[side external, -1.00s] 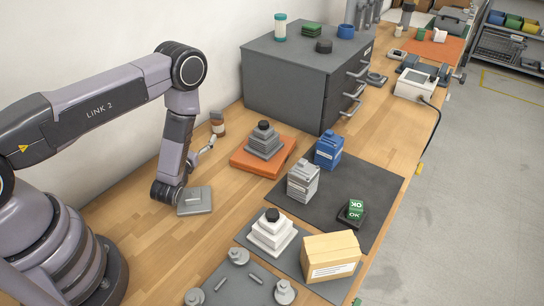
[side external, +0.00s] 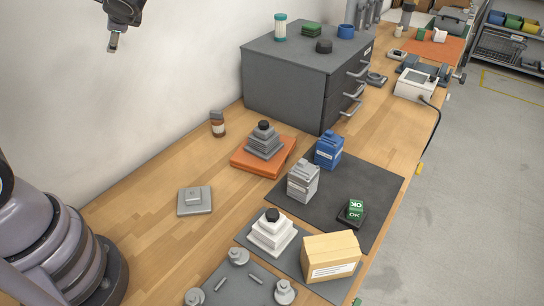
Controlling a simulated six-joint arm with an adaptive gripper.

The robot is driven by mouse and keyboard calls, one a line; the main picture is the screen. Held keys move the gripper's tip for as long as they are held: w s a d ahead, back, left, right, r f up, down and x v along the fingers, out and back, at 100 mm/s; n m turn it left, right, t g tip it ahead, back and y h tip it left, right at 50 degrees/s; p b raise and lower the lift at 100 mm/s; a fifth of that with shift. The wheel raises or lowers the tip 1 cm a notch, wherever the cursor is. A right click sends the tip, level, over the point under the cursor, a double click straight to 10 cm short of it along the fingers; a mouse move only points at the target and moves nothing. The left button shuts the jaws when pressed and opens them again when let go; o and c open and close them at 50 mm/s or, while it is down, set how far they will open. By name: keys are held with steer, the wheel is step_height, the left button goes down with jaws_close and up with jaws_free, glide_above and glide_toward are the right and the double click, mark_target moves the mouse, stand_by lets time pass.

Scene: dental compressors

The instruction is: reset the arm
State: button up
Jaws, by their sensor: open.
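My gripper (side external: 114,42) hangs at the top left of the side external view, high above the bench and close to the white wall in the picture. Its fingers are small here and point down. It is open, and nothing shows between the fingers. Most of my arm above it is out of frame; my base stands at the lower left.
A grey drawer cabinet (side external: 285,85) stands behind.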

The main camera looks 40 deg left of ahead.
steer(key=s+d+r+n+t+h, duration=0.4)
steer(key=s+d+r+n+h, duration=0.2)
steer(key=s+d+r+h, duration=0.15)
steer(key=s+d+f+n+h, duration=0.2)
steer(key=s+d, duration=0.4)
steer(key=s, duration=0.4)
steer(key=shift+d+f+g+h, duration=0.35)
steer(key=shift+f+h, duration=0.3)
steer(key=shift+h, duration=0.4)
